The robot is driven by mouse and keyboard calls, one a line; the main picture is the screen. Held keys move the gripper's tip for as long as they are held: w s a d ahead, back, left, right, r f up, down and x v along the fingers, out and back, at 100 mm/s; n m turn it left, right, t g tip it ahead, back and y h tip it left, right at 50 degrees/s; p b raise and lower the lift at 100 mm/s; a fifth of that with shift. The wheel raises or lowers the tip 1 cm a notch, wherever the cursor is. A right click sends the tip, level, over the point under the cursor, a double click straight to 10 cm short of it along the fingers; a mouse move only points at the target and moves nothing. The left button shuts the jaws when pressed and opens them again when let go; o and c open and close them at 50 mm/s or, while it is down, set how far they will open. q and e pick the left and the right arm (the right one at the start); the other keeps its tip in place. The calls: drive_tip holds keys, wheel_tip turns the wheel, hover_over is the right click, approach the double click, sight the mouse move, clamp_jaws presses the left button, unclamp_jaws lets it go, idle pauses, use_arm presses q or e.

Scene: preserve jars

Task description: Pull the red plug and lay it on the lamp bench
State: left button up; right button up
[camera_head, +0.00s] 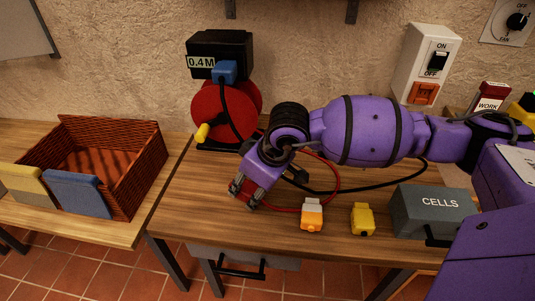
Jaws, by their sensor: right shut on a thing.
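My right gripper (246,196) reaches in from the right, points down and left, and is shut low over the front left of the middle wooden bench (200,215). A thin red cable (336,178) loops from behind my arm and runs to the gripper's fingers. The red plug is hidden or barely showing between the fingers; I cannot see its shape. I cannot tell whether it touches the bench top. No lamp is visible, so I cannot tell which bench is the lamp bench. My left gripper is out of view.
A red cable reel (208,108) stands behind the gripper. An orange-and-white block (312,216), a yellow block (362,219) and a grey CELLS box (432,210) lie to the right. A wicker basket (140,178) is on the left bench (115,232), across a gap.

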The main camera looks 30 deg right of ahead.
drive_tip(key=shift+f, duration=0.25)
drive_tip(key=o, duration=1.4)
drive_tip(key=v, duration=1.2)
